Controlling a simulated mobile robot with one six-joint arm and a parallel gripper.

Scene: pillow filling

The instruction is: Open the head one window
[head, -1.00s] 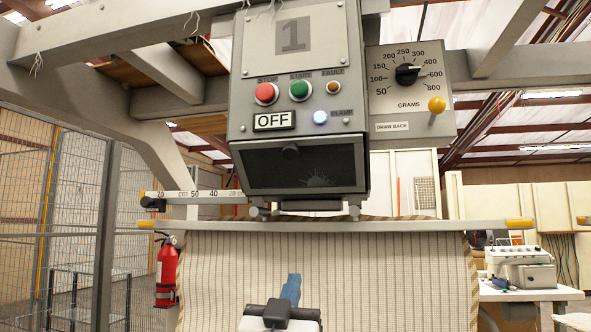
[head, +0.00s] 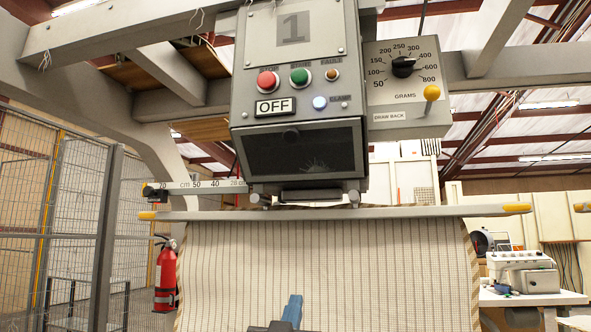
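Head one (head: 292,50) is a grey metal box marked "1", hanging at the top centre. My gripper (head: 291,309) is at the bottom centre, well below the window and touching nothing that I can see. Only its blue part and a bit of dark body show, so I cannot tell whether it is open or shut.
A striped fabric pillow cover (head: 330,265) hangs from a grey bar (head: 400,212) below the head. A dial box (head: 405,85) with a yellow-knobbed lever (head: 432,93) is right of the head. A ruler arm (head: 195,186) sticks out left. A fire extinguisher (head: 165,280) stands left.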

